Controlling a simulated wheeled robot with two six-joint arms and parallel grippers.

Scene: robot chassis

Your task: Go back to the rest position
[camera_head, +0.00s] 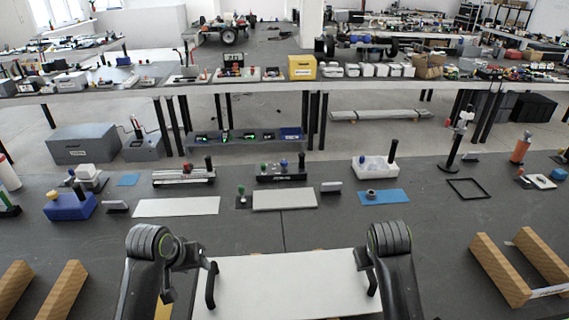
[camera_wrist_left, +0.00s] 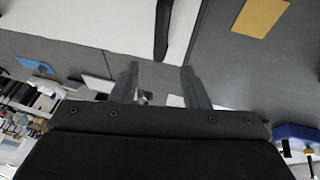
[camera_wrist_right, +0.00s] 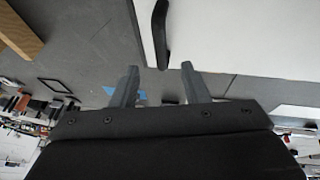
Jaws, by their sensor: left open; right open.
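My left gripper (camera_wrist_left: 158,82) is open in the left wrist view, its two grey fingers apart with nothing between them. My right gripper (camera_wrist_right: 160,82) is open and empty in the right wrist view. In the head view both my arms are folded at the bottom, one at each side of a white board (camera_head: 290,285). The board has a black handle at its left side (camera_head: 211,285) and another at its right (camera_head: 365,270). Each wrist view shows one handle beyond the fingertips, apart from them. The fingers are not clear in the head view.
The dark table (camera_head: 300,225) bears a blue box (camera_head: 70,206), a white tray (camera_head: 375,168), a blue mat (camera_head: 383,197) and a black frame (camera_head: 468,188). Brown angled blocks (camera_head: 500,270) stand at the right and left. More benches stand behind.

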